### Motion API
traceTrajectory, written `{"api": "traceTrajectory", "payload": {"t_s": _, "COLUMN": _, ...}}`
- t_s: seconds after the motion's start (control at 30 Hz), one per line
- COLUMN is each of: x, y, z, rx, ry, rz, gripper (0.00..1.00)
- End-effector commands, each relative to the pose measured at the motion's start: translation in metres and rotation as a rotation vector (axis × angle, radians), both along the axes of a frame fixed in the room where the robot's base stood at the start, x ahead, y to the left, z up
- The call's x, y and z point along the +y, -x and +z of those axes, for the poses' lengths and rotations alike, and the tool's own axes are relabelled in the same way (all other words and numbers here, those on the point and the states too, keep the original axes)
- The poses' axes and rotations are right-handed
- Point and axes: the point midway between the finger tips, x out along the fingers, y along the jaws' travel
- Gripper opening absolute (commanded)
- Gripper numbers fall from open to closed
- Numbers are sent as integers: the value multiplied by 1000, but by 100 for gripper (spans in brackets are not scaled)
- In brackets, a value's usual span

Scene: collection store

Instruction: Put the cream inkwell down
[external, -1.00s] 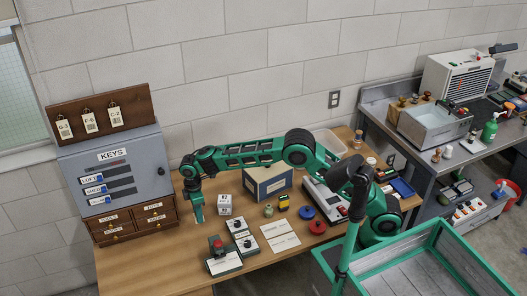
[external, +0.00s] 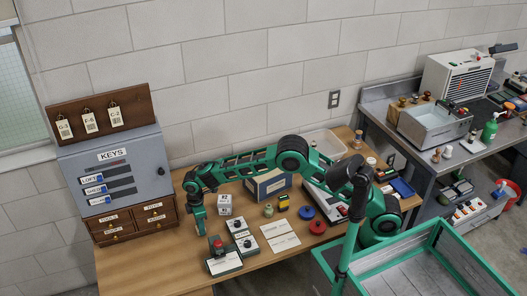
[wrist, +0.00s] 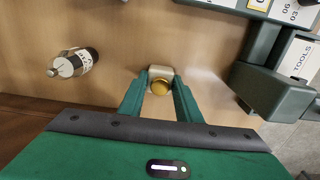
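The cream inkwell (wrist: 160,72) has a round gold cap and sits between the two fingertips of my gripper (wrist: 161,88) in the wrist view. The fingers touch its sides, so the gripper is shut on it. In the external view my gripper (external: 198,229) points down, low over the left part of the wooden table (external: 150,262). The inkwell is too small or hidden to make out there. I cannot tell whether its base touches the tabletop.
Control boxes (external: 223,262) stand just right of my gripper. The key cabinet (external: 118,170) with small drawers (external: 130,222) is to the left. A white cube (external: 225,205) stands behind right. The wrist view shows a small labelled bottle (wrist: 74,63) at left and bare wood around the inkwell.

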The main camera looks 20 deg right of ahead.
Motion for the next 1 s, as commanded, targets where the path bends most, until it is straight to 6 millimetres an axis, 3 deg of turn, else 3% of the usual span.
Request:
{"api": "traceTrajectory", "payload": {"t_s": 0.03, "x": 0, "y": 0, "z": 0, "rx": 0, "ry": 0, "rz": 0, "gripper": 40}}
{"api": "traceTrajectory", "payload": {"t_s": 0.1, "x": 0, "y": 0, "z": 0, "rx": 0, "ry": 0, "rz": 0, "gripper": 49}}
{"api": "traceTrajectory", "payload": {"t_s": 0.47, "x": 0, "y": 0, "z": 5, "rx": 0, "ry": -1, "rz": 0, "gripper": 49}}
{"api": "traceTrajectory", "payload": {"t_s": 0.57, "x": 0, "y": 0, "z": 16, "rx": 0, "ry": -1, "rz": 0, "gripper": 49}}
{"api": "traceTrajectory", "payload": {"t_s": 1.0, "x": 1, "y": 0, "z": 99, "rx": -1, "ry": -3, "rz": 1, "gripper": 49}}
